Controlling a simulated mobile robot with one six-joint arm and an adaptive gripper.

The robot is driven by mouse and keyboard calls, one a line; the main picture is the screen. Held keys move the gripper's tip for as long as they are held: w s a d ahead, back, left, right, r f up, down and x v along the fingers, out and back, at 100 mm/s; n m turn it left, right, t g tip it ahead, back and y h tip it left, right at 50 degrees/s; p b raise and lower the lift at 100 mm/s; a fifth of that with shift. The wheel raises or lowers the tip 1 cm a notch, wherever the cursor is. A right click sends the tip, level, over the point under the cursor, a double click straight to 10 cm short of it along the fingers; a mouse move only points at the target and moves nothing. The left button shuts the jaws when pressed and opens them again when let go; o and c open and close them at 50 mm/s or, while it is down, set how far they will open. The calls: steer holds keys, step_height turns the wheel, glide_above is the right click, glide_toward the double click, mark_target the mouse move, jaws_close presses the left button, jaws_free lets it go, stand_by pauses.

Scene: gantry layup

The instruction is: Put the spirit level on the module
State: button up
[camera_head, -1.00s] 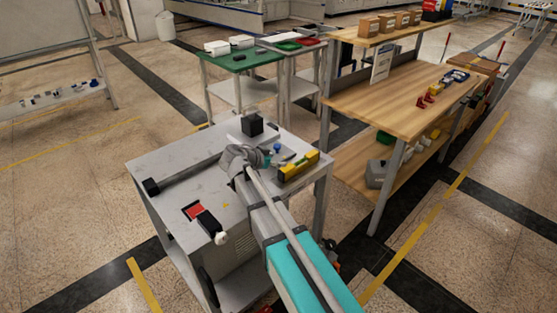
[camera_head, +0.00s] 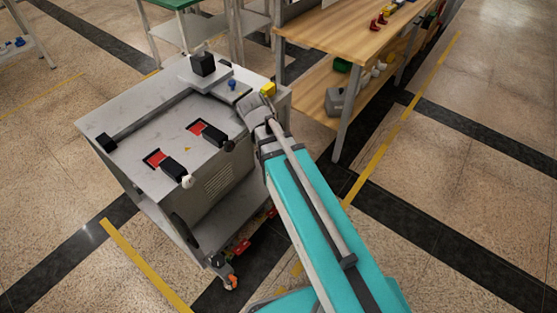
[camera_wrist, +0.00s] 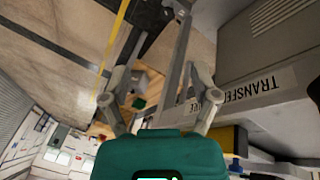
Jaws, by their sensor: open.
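The spirit level (camera_head: 268,89) shows as a short yellow piece at the back right edge of a grey wheeled unit's top (camera_head: 130,137). My wrist hides the rest of it in the head view. My gripper (camera_wrist: 162,78) is open in the wrist view, with its two fingers wide apart and nothing between them. In the head view my wrist (camera_head: 262,108) is over the unit's right edge, close to the level. A yellow piece (camera_wrist: 229,139) at the lower right of the wrist view may be the level. I cannot tell which part is called the module.
The unit's top carries a black block (camera_head: 203,65), a blue knob (camera_head: 232,83) and two red patches (camera_head: 155,158) with black handles. A wooden shelf table (camera_head: 320,33) stands behind it to the right. A green table (camera_head: 172,3) is at the back. Floor is clear on the right.

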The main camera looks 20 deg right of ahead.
steer(key=s+f+n+g+y, duration=0.1)
steer(key=s+n+y, duration=0.2)
steer(key=s, duration=0.4)
steer(key=shift+n+y, duration=0.3)
step_height(320, 180, up, 10)
steer(key=p, duration=0.9)
steer(key=shift+p, duration=0.4)
steer(key=shift+f, duration=0.15)
